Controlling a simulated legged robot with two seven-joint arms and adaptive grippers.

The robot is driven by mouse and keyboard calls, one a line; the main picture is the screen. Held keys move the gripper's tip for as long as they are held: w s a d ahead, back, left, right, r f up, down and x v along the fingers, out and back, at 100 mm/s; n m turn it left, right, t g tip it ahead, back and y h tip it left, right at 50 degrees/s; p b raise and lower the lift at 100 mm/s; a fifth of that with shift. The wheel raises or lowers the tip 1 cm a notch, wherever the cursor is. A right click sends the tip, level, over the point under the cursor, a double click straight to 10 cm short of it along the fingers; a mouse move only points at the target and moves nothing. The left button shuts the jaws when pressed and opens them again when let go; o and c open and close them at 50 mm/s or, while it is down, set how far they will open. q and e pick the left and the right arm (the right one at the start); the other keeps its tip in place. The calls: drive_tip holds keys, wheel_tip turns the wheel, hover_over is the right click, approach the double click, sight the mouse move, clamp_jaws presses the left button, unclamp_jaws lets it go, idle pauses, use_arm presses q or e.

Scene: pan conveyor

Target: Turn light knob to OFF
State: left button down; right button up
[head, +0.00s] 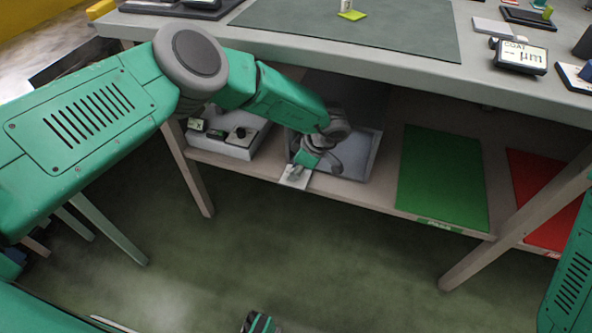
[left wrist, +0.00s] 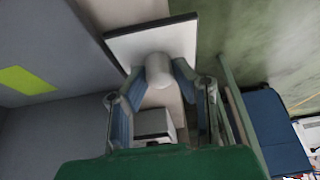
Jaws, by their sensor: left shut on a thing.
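A white control box (head: 240,146) with a round black knob (head: 241,132) stands on the lower shelf at left. The setting of the knob is too small to read. My left gripper (head: 296,172) is to the right of the box, apart from the knob, at the front of a grey bin. It is shut on a pale rounded grip on a white square plate (head: 291,182). In the left wrist view, the fingers (left wrist: 160,80) close around this grip (left wrist: 158,68), and the plate (left wrist: 150,42) lies beyond it.
The grey bin (head: 360,163) stands open on the shelf (head: 380,202). A green mat (head: 443,178) and a red mat (head: 545,195) lie to its right. The tabletop (head: 480,85) overhangs the shelf. A thickness gauge (head: 520,56) sits on top. Table legs flank the shelf.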

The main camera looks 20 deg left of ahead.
use_arm(q)
drive_tip(key=shift+d, duration=0.15)
drive_tip(key=c, duration=1.3)
unclamp_jaws()
drive_tip(key=shift+c, duration=0.2)
drive_tip(key=v, duration=0.3)
drive_tip(key=shift+w+d, duration=0.1)
drive_tip(key=shift+w, duration=0.05)
drive_tip(key=d, duration=1.1)
drive_tip(key=shift+s+d+f, duration=0.1)
drive_tip(key=shift+s+d, duration=0.1)
drive_tip(key=shift+d, duration=0.2)
